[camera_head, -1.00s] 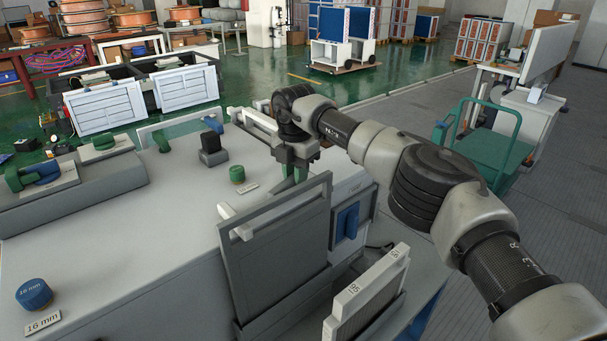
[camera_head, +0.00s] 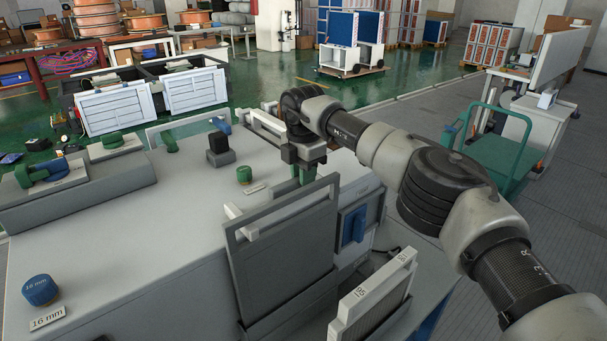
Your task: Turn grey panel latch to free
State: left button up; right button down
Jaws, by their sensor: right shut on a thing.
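A large grey panel (camera_head: 283,262) stands upright and slightly tilted at the front of the light grey cabinet (camera_head: 130,245). A cream bar handle lies near its upper left. A blue handle (camera_head: 353,226) sits upright on a grey housing just right of the panel. My right gripper (camera_head: 305,174), with green fingers, points down behind the panel's top edge. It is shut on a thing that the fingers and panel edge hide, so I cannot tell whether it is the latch. My left gripper is not in view.
A cream-framed panel (camera_head: 372,290) stands at the front right. A green knob (camera_head: 244,174), a black knob (camera_head: 218,143) and a blue 16 mm knob (camera_head: 40,290) stand on the cabinet top. A green trolley (camera_head: 497,150) is at the right.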

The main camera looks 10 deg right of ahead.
jog(key=c, duration=1)
grip_release()
jog(key=shift+r, duration=0.1)
jog(key=shift+w+r, duration=0.1)
jog(key=shift+r, duration=0.15)
notch_tip(320, 180, up, 10)
jog(key=shift+r+b, duration=0.15)
jog(key=shift+b, duration=0.25)
